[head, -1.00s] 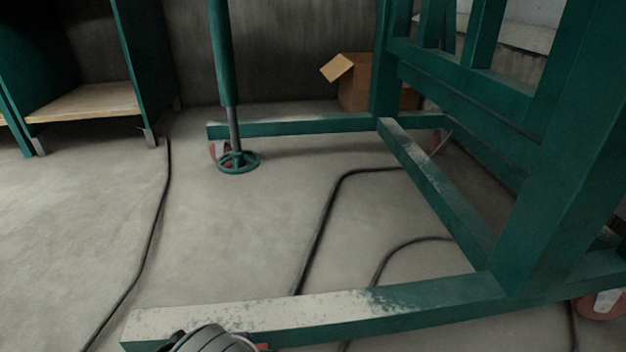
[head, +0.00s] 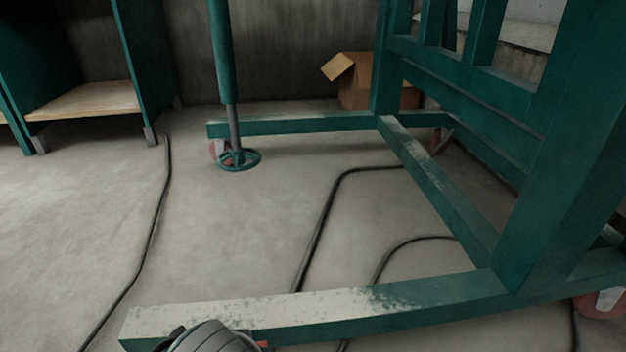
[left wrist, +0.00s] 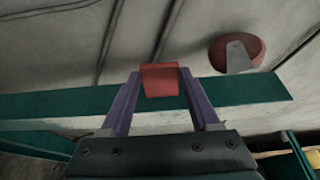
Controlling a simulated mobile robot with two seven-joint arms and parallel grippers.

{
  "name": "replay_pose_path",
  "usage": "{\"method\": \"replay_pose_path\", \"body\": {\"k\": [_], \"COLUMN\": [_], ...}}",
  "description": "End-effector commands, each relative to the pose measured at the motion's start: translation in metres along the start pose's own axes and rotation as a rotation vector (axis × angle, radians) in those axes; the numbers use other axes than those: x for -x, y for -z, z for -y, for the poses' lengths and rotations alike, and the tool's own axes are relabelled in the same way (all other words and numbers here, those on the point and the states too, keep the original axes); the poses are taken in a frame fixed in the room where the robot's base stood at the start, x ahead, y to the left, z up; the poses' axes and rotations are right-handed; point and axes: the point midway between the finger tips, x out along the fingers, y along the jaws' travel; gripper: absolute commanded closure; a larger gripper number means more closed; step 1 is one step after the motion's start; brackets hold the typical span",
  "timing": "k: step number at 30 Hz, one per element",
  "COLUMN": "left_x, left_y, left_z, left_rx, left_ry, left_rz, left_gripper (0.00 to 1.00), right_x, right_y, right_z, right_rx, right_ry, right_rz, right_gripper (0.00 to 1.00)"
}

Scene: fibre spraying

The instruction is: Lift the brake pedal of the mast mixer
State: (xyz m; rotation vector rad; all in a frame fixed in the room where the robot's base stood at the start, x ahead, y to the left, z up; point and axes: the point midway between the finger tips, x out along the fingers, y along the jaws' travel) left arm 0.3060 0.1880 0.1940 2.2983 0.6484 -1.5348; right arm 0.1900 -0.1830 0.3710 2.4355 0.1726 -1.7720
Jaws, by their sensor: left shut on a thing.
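The brake pedal (left wrist: 160,80) is a small red tab in the left wrist view, beside the green base beam of the mast mixer (left wrist: 225,90). My left gripper (left wrist: 159,74) has its two purple fingers on either side of the pedal and is shut on it. In the head view the mixer's green frame (head: 440,292) fills the right side, with worn paint on its front beam. Only a grey rounded part of my left arm shows at the bottom edge there; its fingers are hidden. My right gripper is in neither view.
A red caster wheel (left wrist: 238,52) stands beside the beam in the left wrist view. Black cables (head: 320,235) lie on the concrete floor. A green post with a round foot (head: 238,160), a cardboard box (head: 357,95) and a green shelf (head: 85,102) stand farther back.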

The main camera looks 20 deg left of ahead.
Motion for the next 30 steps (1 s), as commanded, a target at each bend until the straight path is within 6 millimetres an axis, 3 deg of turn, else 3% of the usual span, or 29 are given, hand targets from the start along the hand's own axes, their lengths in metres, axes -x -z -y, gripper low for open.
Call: {"method": "replay_pose_path", "body": {"k": [5, 10, 15, 22, 30], "left_x": [0.0, 0.004, 0.011, 0.012, 0.015], "left_y": [0.0, 0.004, 0.012, 0.018, 0.019], "left_z": [0.0, 0.001, 0.001, 0.0, 0.0], "left_rx": [0.0, 0.0, 0.002, 0.001, 0.0], "left_ry": [0.0, 0.004, 0.005, 0.003, 0.0], "left_rz": [0.001, 0.04, 0.194, 0.368, 0.401], "left_gripper": [0.93, 0.93, 0.93, 0.93, 0.93], "right_x": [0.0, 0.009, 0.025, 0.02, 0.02], "right_y": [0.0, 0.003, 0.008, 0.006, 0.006], "right_z": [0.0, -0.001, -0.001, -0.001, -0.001], "right_rx": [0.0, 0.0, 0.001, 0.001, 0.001], "right_ry": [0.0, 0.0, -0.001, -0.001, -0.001], "right_rz": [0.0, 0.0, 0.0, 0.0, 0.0], "right_gripper": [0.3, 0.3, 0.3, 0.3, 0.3]}}
